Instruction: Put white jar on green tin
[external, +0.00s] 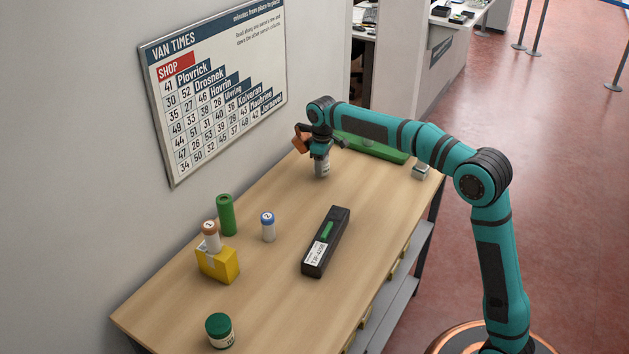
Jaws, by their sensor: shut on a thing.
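My gripper (321,155) is over the far part of the wooden table, pointing down. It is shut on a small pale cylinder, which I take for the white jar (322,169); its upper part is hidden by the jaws. I cannot tell whether its bottom touches the table. A tall green cylinder, which looks like the green tin (226,215), stands upright near the wall side, to the left of and nearer than my gripper. Nothing is on its top.
A yellow box (218,265) bears an orange-lidded jar (211,238). A blue-lidded jar (268,228), a black case (325,243) and a green-lidded jar (220,331) stand nearby. A green tray (372,149) and a small metallic item (420,171) are at the far end.

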